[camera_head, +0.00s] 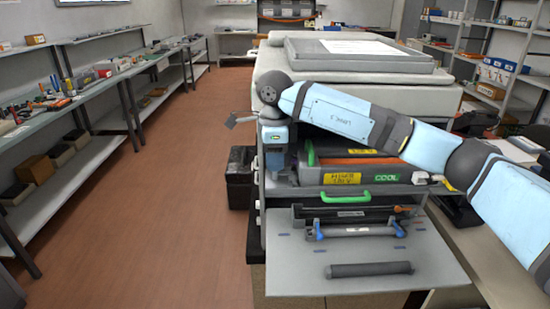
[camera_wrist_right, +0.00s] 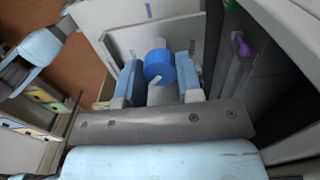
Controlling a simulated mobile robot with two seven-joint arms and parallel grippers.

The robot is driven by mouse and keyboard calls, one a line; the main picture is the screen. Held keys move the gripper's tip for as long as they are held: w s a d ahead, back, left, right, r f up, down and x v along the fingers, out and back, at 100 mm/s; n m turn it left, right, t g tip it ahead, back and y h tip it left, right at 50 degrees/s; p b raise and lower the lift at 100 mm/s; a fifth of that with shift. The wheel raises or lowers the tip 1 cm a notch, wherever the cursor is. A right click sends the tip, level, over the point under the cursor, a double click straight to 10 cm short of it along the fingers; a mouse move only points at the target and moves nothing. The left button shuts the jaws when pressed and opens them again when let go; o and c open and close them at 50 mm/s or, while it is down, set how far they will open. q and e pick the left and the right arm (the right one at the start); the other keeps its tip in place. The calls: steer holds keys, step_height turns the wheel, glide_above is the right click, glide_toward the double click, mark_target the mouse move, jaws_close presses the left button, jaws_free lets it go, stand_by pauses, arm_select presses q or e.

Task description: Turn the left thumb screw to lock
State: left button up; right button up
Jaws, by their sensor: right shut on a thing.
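The left thumb screw, a blue round knob (camera_wrist_right: 158,65) with a pale slot mark, shows in the right wrist view. It sits between the two blue-padded fingers of my right gripper, which is shut on it. In the head view my right gripper (camera_head: 276,165) reaches down at the left side of the machine's front opening, and the knob cannot be made out there. The large pale machine (camera_head: 350,92) has its front panel (camera_head: 300,277) folded down. My left gripper is in neither view.
A cartridge with a green handle (camera_head: 345,198), a bar with blue ends (camera_head: 358,231) and a dark roller (camera_head: 370,269) lie on or above the panel. An orange and grey unit (camera_head: 360,173) sits inside the opening. The floor to the left (camera_head: 170,200) is clear.

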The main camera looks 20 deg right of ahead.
stand_by(0.4)
steer(key=o, duration=0.9)
steer(key=shift+o, duration=0.2)
step_height(320, 180, up, 14)
steer(key=shift+f, duration=0.15)
